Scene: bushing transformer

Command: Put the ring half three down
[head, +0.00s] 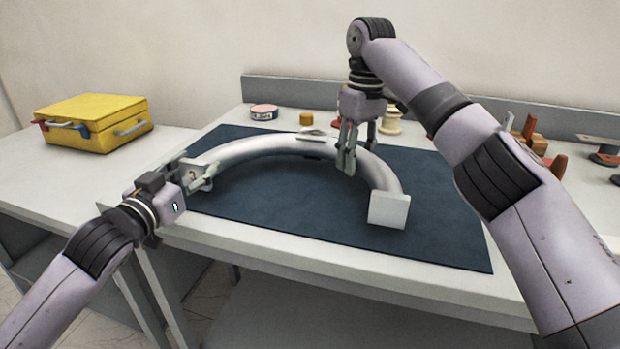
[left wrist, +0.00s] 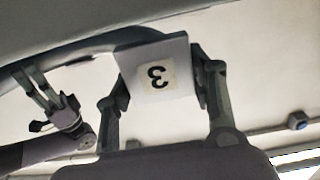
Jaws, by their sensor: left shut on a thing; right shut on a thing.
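The ring half (head: 235,153) is a grey tube bent in an arc with a square flange at each end. It is over the dark blue mat (head: 300,217); I cannot tell whether it touches. My left gripper (head: 197,177) is shut on its left end. In the left wrist view, the flange (left wrist: 157,82) bears an upside-down "3" and sits between my left fingers. My right gripper (head: 347,160) points down and is shut on the arc right of its middle. The right flange (head: 388,210) is free of any gripper.
Behind the mat stand a pink-and-white round tin (head: 264,112), a small yellow block (head: 306,118) and a cream spool (head: 391,121). Wooden and red parts (head: 532,138) lie at the right. A yellow toolbox (head: 94,120) sits on the left counter. The mat's front is clear.

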